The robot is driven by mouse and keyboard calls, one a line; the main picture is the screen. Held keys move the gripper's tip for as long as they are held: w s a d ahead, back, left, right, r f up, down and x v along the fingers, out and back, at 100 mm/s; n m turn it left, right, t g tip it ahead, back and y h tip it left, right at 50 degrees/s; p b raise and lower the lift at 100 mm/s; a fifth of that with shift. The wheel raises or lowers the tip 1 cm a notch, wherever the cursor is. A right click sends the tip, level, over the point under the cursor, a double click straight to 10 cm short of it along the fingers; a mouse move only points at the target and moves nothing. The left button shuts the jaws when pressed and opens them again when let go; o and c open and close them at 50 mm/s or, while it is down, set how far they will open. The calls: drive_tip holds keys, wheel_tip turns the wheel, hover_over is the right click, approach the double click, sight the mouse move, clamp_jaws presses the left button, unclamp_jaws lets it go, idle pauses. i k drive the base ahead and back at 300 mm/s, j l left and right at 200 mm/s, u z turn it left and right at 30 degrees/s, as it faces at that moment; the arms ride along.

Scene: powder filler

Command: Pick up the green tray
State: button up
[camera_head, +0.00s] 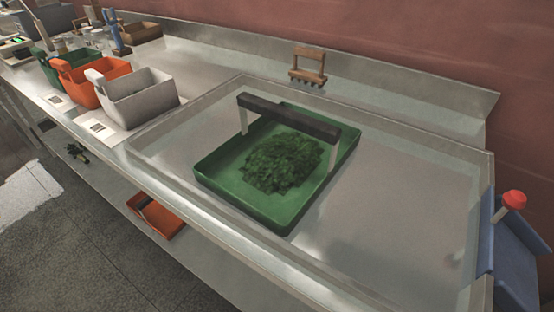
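The green tray (222,190) is a shallow rectangular tray on the bare metal worktop, inside a low raised rim. A heap of dark green leafy material (284,163) lies in its middle. A dark bar (288,115) on two pale uprights spans the tray like a handle, crossing above its far half. I cannot tell whether the uprights are fixed to the tray. My gripper is not in view.
White (140,100), orange (104,88) and green (62,70) bins stand at the left. A wooden rake-like tool (308,66) leans at the back. A blue device with a red knob (514,200) is at right. An orange tray (157,217) lies on the lower shelf. Worktop right of the tray is clear.

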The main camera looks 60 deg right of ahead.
sight(272, 171)
drive_tip(key=i, duration=0.25)
drive_tip(key=i+z, duration=0.2)
drive_tip(key=z, duration=0.25)
drive_tip(key=i+z, duration=0.25)
drive_tip(key=z, duration=0.85)
